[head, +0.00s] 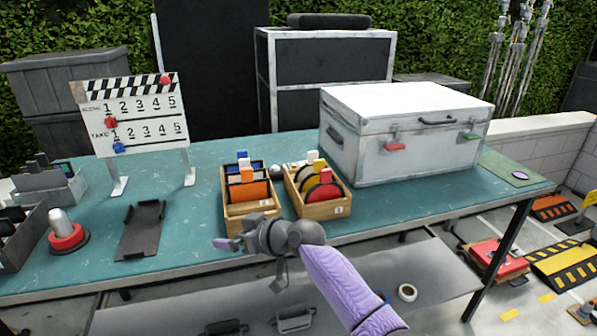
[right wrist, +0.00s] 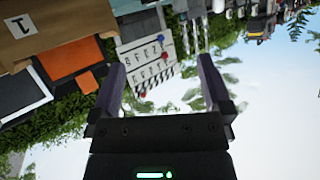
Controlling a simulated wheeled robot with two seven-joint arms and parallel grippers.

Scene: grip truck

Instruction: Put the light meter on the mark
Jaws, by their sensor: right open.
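A green mat (head: 512,170) with a purple round spot (head: 520,175), which looks like the mark, lies at the table's right end. A small white-topped round thing (head: 275,170) sits between two wooden boxes and is partly hidden; it may be the light meter, but I cannot tell. My right gripper (head: 222,245) is over the table's front edge, in front of the left wooden box. In the right wrist view, the right gripper (right wrist: 165,88) has its fingers apart with nothing between them. My left gripper is not in view.
Wooden boxes of coloured cards (head: 262,207) (head: 335,209) stand mid-table. A white case (head: 415,145) stands between them and the mat. A clapperboard (head: 135,115), black holder (head: 142,230) and red-based knob (head: 66,237) are at left. A lower shelf (head: 430,285) holds tape rolls.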

